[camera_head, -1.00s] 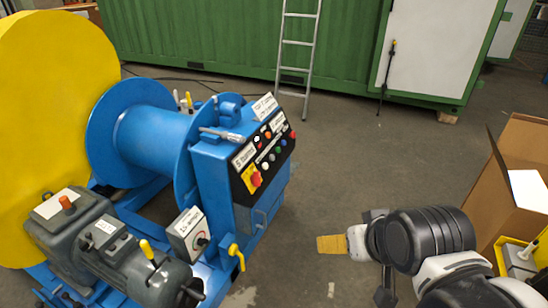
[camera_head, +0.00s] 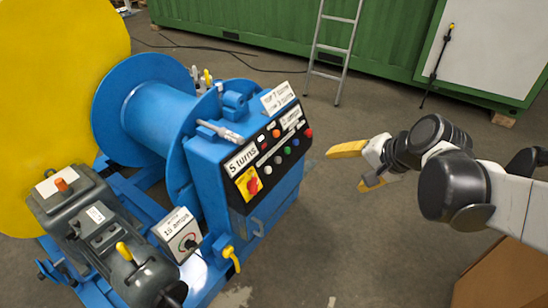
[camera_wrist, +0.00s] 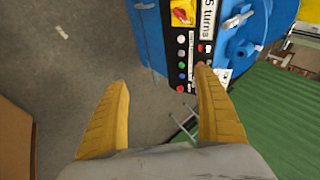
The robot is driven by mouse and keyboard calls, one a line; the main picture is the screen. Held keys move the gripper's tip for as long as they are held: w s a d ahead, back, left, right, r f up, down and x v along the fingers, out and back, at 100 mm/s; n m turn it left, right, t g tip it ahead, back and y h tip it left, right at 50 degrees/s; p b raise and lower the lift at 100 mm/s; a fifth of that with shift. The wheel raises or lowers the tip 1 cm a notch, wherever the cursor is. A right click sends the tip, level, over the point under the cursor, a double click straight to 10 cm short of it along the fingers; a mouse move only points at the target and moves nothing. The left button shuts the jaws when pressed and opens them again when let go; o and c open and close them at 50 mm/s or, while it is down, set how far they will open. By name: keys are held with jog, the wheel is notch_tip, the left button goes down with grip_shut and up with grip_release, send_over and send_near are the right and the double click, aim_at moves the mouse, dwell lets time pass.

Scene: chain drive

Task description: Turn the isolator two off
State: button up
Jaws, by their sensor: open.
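A red rotary switch on a yellow plate (camera_head: 249,183) sits at the lower left of the black control panel on the blue machine. It also shows at the top of the wrist view (camera_wrist: 183,13). A grey box with a dark round knob (camera_head: 187,240), marked "15 amps", stands lower left of the panel. I cannot read which of these is isolator two. My gripper (camera_head: 356,166) is open and empty, in the air right of the panel and apart from it. In the wrist view its yellow fingers (camera_wrist: 161,78) point towards the panel.
A row of coloured buttons (camera_head: 280,154) and paper labels are on the panel. A yellow-handled lever (camera_head: 230,256) sticks out low on the machine. A motor (camera_head: 100,225) and blue drum (camera_head: 160,115) lie left. A cardboard box (camera_head: 505,275) stands lower right. Open floor lies between.

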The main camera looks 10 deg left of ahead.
aim_at(256, 186)
jog(key=w+a+f+m+g+y, duration=0.1)
jog(key=w+a+f+m+y, duration=0.35)
jog(key=w+a+f, duration=0.65)
jog(key=a+f+m+g+y+p, duration=0.1)
jog(key=a+f+y, duration=0.1)
jog(key=a+f, duration=0.35)
jog(key=a+f+m+g+y, duration=0.1)
jog(key=a+f+m+y, duration=0.15)
jog(key=f, duration=0.55)
jog(key=shift+n, duration=0.3)
jog(key=b+x, duration=0.1)
jog(key=x, duration=0.2)
jog(key=b+x, duration=0.1)
jog(key=x, duration=0.2)
jog(key=b+x, duration=0.1)
jog(key=x, duration=0.2)
jog(key=shift+w, duration=0.25)
jog(key=shift+w+a+f, duration=0.1)
jog(key=shift+w+a, duration=0.05)
jog(key=shift+a, duration=0.45)
jog(key=c, duration=1.2)
